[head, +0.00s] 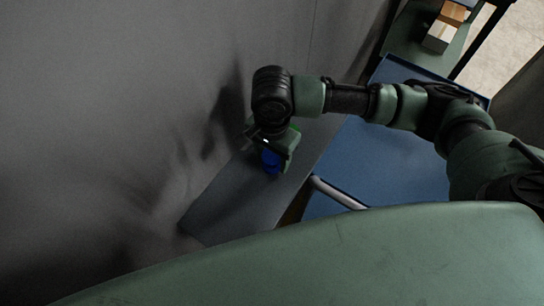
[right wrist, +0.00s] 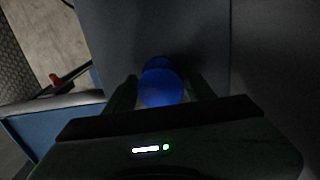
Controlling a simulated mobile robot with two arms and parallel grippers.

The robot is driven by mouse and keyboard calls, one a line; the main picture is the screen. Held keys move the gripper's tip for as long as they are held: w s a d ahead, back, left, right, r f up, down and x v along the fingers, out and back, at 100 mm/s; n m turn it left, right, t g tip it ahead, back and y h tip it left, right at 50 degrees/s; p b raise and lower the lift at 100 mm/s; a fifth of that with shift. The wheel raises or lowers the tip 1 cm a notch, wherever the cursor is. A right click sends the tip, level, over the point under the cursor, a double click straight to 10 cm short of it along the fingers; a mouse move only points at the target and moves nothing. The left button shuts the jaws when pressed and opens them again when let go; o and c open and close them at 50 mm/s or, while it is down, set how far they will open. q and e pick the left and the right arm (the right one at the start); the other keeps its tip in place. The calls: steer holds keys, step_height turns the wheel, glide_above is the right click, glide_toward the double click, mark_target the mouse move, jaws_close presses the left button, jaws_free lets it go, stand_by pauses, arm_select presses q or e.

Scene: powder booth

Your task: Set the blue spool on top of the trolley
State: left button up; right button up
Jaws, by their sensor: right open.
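The blue spool (head: 271,161) stands on a narrow grey shelf (head: 222,205) along the wall. In the right wrist view the spool (right wrist: 161,86) lies between the two dark fingers. My right gripper (head: 272,158) is over the spool, and its fingers (right wrist: 163,88) are open on either side of it. I cannot tell whether a finger touches it. The blue trolley (head: 382,165) is to the right of the shelf, with a light push handle (head: 338,193) at its near end. My left gripper is not in view.
A grey wall (head: 110,110) runs close behind the shelf on the left. My right arm reaches across over the trolley. The visible trolley top is bare.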

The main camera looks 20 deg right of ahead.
mark_target(272, 155)
jaws_close()
step_height(272, 155, up, 20)
stand_by(0.7)
